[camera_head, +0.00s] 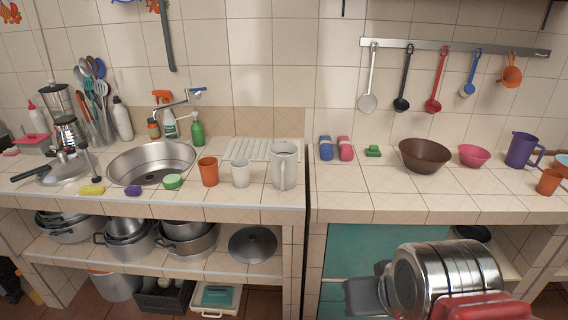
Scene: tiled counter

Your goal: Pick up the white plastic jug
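The white plastic jug (283,168) stands upright on the left counter, near its right end. It is taller than the white cup beside it, and a handle shows on its right side. My arm shows at the lower right, in front of and below the counter edge, as a silver cylinder with red parts. A dark grey piece at its left side looks like my gripper (366,296). Its fingers cannot be made out clearly, so I cannot tell whether it is open. It is well apart from the jug.
A white cup (240,173) and an orange cup (208,171) stand left of the jug. A ribbed white drainboard (262,149) lies behind it, and a sink (152,162) is farther left. A narrow dark gap separates the two counters. The right counter's front is clear near the gap.

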